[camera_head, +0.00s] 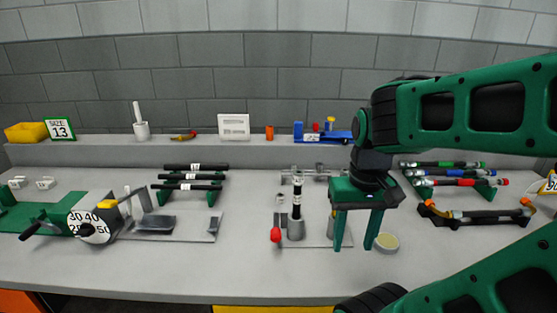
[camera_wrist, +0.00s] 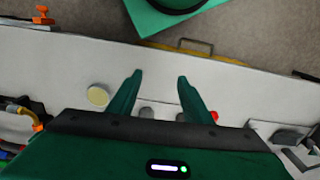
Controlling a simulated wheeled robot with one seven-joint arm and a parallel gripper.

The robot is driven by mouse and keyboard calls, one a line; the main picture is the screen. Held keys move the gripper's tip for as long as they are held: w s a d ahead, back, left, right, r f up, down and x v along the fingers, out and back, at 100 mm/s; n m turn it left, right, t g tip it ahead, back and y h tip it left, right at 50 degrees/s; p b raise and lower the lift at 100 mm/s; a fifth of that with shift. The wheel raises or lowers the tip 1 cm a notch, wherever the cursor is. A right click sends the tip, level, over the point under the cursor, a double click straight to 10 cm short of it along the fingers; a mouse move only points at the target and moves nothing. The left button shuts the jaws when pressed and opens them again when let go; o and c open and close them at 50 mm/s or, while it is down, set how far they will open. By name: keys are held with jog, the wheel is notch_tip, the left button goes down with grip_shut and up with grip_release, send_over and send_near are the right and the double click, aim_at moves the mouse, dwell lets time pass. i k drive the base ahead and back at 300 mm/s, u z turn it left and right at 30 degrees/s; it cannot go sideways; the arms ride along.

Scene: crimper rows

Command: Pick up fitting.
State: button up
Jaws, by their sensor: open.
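My gripper (camera_head: 352,247) is open, pointing down over the front middle of the bench, with its two green fingers apart. The wrist view shows the fingers (camera_wrist: 160,77) with nothing gripped between their tips. Two small grey round parts (camera_wrist: 146,112) show low between the fingers there; I cannot tell whether either is a fitting. A small grey piece (camera_head: 280,198) behind the upright post may be a fitting. A grey post (camera_head: 296,228) holds a black hose piece upright, left of my gripper. A second grey part is mostly hidden behind my left finger.
A round dish (camera_head: 386,242) stands just right of my fingers. A red knob (camera_head: 275,235) is left of the post. A dial device (camera_head: 90,225) is at left, hose racks (camera_head: 190,185) behind it. Other hoses (camera_head: 450,182) lie at right. The front bench strip (camera_head: 200,275) is clear.

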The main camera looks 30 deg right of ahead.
aim_at(319, 166)
jog(key=z, duration=1.35)
